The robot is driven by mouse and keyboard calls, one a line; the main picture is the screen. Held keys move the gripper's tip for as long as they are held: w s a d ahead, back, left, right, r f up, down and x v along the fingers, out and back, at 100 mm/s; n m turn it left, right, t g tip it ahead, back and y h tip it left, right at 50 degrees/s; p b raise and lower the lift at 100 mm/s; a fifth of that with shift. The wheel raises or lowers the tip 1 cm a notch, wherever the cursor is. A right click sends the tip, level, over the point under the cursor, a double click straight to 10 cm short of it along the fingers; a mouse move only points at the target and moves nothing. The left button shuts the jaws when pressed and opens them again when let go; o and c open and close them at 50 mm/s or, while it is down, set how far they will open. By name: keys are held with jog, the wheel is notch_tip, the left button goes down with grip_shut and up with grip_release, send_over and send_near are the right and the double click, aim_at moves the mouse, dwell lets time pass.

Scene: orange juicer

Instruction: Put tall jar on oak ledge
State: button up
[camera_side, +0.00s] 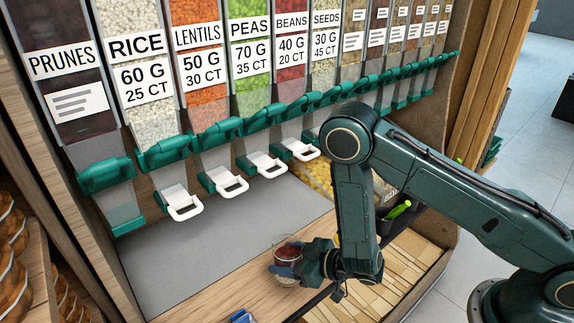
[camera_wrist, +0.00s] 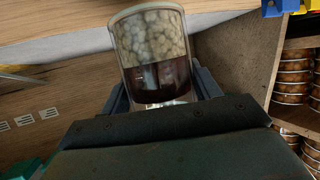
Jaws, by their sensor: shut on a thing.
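The tall jar (camera_side: 287,252) is clear, with dark red contents showing in the side view. In the wrist view the jar (camera_wrist: 155,45) shows pale lumpy contents and a dark layer. My gripper (camera_side: 293,268) is shut on the jar, with one finger on each side of it. The oak ledge (camera_side: 212,299) is the light wooden strip along the front of the grey counter. The jar appears over the ledge's right part in the side view. I cannot tell whether it touches the wood. My gripper hides part of the jar.
Dispensers with green fittings and white handles (camera_side: 229,184) line the back above the grey counter (camera_side: 200,245). A blue object (camera_side: 242,316) lies at the ledge's front. A dark bin with a green scoop (camera_side: 397,211) is behind my arm. Stacked jars (camera_side: 12,235) stand at left.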

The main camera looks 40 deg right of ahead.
jog(key=shift+f, duration=1.55)
jog(key=shift+f, duration=0.1)
jog(key=o, duration=1.3)
jog(key=shift+f, duration=0.1)
jog(key=shift+s+r, duration=0.1)
jog(key=shift+r, duration=0.1)
jog(key=shift+v, duration=3.65)
